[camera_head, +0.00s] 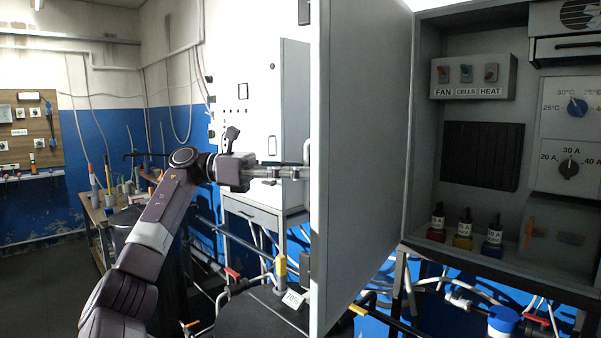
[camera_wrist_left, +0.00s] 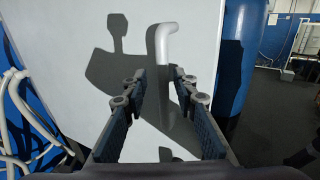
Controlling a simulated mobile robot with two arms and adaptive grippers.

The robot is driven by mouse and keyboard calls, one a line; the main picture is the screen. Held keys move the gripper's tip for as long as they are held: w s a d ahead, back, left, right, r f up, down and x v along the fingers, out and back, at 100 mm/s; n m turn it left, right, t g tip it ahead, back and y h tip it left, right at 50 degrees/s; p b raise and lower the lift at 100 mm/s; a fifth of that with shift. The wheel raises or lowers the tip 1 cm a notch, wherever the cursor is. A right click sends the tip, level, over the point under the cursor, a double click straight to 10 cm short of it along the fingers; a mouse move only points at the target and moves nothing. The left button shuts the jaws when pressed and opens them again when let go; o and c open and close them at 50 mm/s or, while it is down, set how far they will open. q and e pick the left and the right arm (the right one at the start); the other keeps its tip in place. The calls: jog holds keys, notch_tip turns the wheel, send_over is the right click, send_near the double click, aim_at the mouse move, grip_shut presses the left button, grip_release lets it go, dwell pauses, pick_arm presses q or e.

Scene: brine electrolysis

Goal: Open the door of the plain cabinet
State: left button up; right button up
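The grey cabinet (camera_head: 425,120) on the right has its door (camera_head: 365,150) swung wide open toward me, showing the inside. A pale bent handle (camera_wrist_left: 165,45) stands out from the door's outer face in the left wrist view. My left gripper (camera_head: 298,173) is at the door's outer side, near its free edge. In the left wrist view its fingers (camera_wrist_left: 158,82) are apart, with the handle between and just beyond the tips. I see no clear contact with the handle. My right gripper is not in view.
Inside the cabinet are a FAN, CELLS, HEAT switch box (camera_head: 473,77), dials (camera_head: 569,168) and several coloured fuses (camera_head: 463,232). Another grey cabinet (camera_head: 262,110) stands behind my left arm. A tool bench (camera_head: 105,210) is at the left. Dark floor (camera_head: 50,285) is clear there.

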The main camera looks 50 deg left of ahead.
pick_arm(q)
jog(key=a+p, duration=0.9)
jog(key=p, duration=0.3)
jog(key=shift+s+a+f, duration=0.15)
jog(key=shift+s+a, duration=0.1)
jog(key=shift+a, duration=0.1)
dwell(0.9)
jog(key=shift+c, duration=0.2)
